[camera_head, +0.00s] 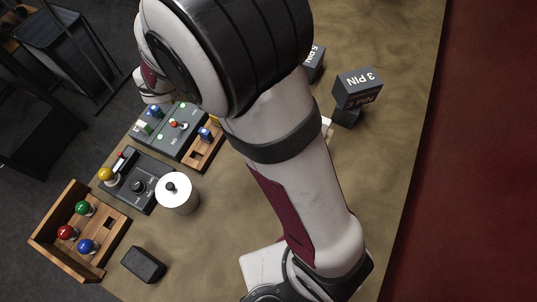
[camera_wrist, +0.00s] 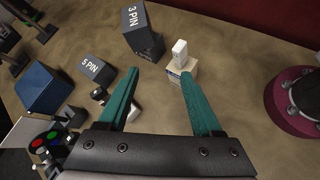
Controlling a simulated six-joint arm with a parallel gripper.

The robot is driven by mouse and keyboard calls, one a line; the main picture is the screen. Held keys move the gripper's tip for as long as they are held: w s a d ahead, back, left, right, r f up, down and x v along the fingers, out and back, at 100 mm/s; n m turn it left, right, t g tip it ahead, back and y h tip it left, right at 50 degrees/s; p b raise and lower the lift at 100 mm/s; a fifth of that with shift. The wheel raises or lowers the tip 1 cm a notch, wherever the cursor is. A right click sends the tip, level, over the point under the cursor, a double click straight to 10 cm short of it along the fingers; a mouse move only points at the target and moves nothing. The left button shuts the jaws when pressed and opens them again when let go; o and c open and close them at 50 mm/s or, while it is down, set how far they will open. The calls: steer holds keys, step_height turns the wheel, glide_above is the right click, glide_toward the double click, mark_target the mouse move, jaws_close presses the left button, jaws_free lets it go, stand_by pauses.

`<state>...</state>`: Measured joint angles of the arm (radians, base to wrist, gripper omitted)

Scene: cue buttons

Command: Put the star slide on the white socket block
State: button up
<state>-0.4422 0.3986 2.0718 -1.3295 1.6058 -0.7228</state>
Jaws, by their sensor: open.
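My gripper (camera_wrist: 160,76) is open, its two teal fingers apart with bare table between their tips. A small white upright piece (camera_wrist: 179,49) stands just beyond the right fingertip in the wrist view. It appears to rest on or against a pale cream block (camera_wrist: 184,69), partly hidden by that finger. I cannot tell whether these are the star slide and the white socket block; no star mark is legible. In the head view my arm covers the middle of the table and hides the gripper. Only a pale edge (camera_head: 328,127) shows beside the arm there.
A dark block marked 3 PIN (camera_head: 358,88) stands on another dark block; a 5 PIN block (camera_wrist: 97,68) is nearby. A blue box (camera_wrist: 40,89) lies left. Button panels (camera_head: 170,130), a white cylinder (camera_head: 177,195) and a wooden tray (camera_head: 68,262) occupy the left table.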

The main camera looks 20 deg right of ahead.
steer(key=s+r+m+g+y, duration=0.2)
steer(key=s+m+y, duration=0.5)
steer(key=s+m, duration=0.5)
steer(key=s+a+m+t+y, duration=0.2)
steer(key=s+a+m+y, duration=0.3)
steer(key=a+m, duration=0.2)
steer(key=shift+s+a+r+y, duration=0.15)
steer(key=shift+s+y, duration=0.2)
steer(key=shift+y, duration=0.05)
